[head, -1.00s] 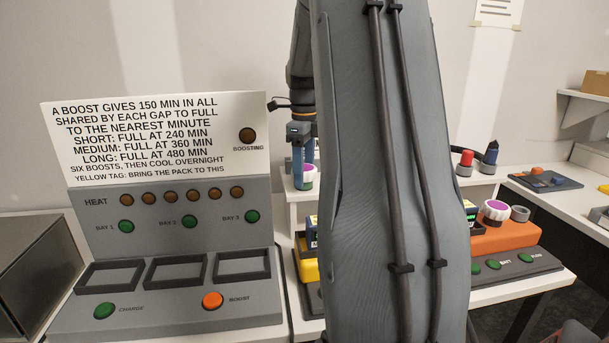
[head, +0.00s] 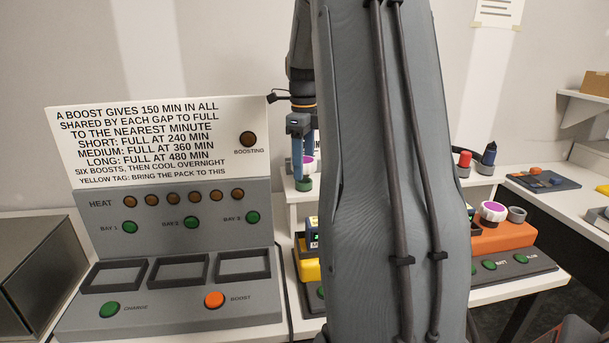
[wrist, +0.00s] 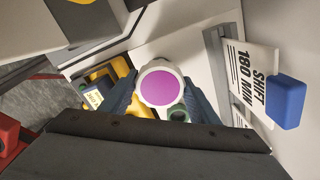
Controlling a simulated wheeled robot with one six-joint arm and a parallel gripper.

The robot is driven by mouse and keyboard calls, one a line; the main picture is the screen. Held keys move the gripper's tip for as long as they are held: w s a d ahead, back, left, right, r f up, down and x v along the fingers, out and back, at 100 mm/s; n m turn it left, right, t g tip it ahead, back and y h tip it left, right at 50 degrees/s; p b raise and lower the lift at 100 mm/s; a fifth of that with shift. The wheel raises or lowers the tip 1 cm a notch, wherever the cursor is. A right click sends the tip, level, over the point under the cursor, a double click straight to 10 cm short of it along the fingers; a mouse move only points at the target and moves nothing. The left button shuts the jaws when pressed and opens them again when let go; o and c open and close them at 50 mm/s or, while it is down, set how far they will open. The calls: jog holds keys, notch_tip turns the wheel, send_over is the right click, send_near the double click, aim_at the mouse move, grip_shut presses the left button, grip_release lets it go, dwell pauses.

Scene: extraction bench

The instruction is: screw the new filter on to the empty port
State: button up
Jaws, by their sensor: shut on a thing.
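My gripper (head: 302,175) is in front of the back shelf, fingers pointing down. It is shut on a white round filter with a purple top (wrist: 158,86), which sits between the blue fingers in the wrist view. In the head view the filter (head: 308,162) is partly hidden by a finger. A small dark green round thing shows just below the fingertips (head: 304,184) and beside the filter in the wrist view (wrist: 179,114). On the right, an orange unit (head: 500,238) carries another purple-topped filter (head: 492,211) and, beside it, an open grey ring port (head: 517,214).
A grey charging panel (head: 180,240) with a sign (head: 140,140) stands at left. A yellow unit (head: 308,270) is partly hidden by my arm. The wrist view shows a blue block (wrist: 286,101) by a card.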

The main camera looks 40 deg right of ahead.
jog(key=shift+r+p, duration=0.9)
jog(key=shift+r, duration=0.3)
